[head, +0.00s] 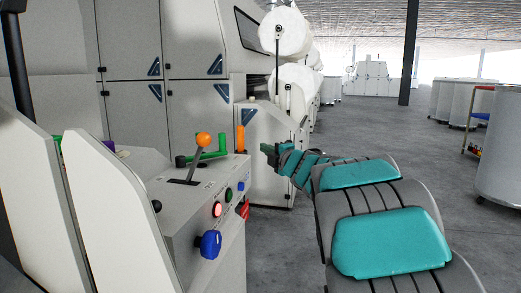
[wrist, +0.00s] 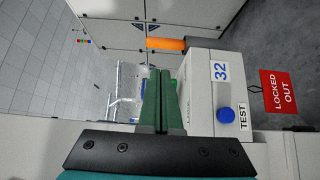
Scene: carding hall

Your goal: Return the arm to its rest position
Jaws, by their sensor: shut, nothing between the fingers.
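My arm with teal covers reaches forward in the head view, and my gripper (head: 268,149) is at its end, just right of the control console (head: 165,225). In the wrist view my gripper's green fingers (wrist: 160,85) lie together, shut and empty. The console's side shows behind them there, with the number 32, a blue button (wrist: 226,115) and a TEST label. I cannot tell how far the fingertips are from the console.
The console carries an orange-knobbed lever (head: 203,140), a green handle (head: 212,156), a lit red button (head: 217,209) and a blue knob (head: 210,244). A red LOCKED OUT sign (wrist: 282,92) shows in the wrist view. Grey cans (head: 502,150) stand at right; the floor between is clear.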

